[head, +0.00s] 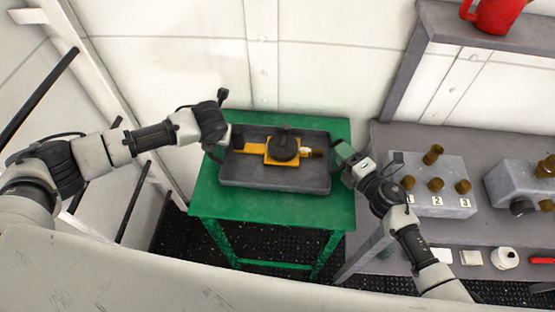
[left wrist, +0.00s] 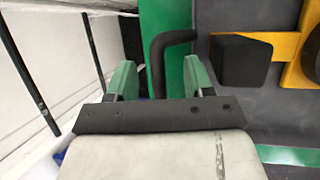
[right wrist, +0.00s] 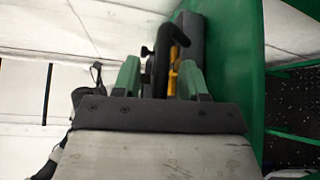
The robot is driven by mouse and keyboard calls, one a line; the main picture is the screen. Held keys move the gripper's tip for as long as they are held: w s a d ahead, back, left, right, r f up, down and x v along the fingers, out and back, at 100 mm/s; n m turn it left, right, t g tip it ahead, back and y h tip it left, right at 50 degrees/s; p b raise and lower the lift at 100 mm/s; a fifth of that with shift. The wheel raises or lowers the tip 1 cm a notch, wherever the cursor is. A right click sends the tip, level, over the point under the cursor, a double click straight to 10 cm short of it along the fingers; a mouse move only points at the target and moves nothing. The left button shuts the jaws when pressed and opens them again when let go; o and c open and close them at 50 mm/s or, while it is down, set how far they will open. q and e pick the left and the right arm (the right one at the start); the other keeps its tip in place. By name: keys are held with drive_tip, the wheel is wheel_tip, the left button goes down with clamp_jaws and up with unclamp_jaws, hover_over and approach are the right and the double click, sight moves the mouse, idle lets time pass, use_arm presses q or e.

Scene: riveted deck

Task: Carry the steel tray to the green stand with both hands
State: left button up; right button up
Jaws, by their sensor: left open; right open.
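The dark grey steel tray (head: 275,183) sits flat on the green stand (head: 340,205). It carries a yellow part (head: 250,150) with a round black top (head: 284,149). My left gripper (head: 215,150) is at the tray's left end. In the left wrist view its open fingers (left wrist: 160,78) stand either side of a black bent handle (left wrist: 172,42). My right gripper (head: 343,158) is at the right end. In the right wrist view its open fingers (right wrist: 160,78) stand either side of the other black handle (right wrist: 160,55). Whether the fingers touch the handles I cannot tell.
A grey bench (head: 400,145) stands right of the stand, with a numbered block (head: 445,205) of brass knobs close to my right arm. A red jug (head: 492,14) is on the shelf above. A white wall is behind and a white frame with dark rails at left.

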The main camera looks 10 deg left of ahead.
use_arm(q)
drive_tip(key=o, duration=0.5)
drive_tip(key=v, duration=1.2)
drive_tip(key=shift+d, duration=0.1)
use_arm(e)
drive_tip(key=o, duration=0.8)
drive_tip(key=shift+w+r, duration=0.1)
drive_tip(key=shift+r, duration=4.9)
drive_tip(key=shift+d, duration=0.15)
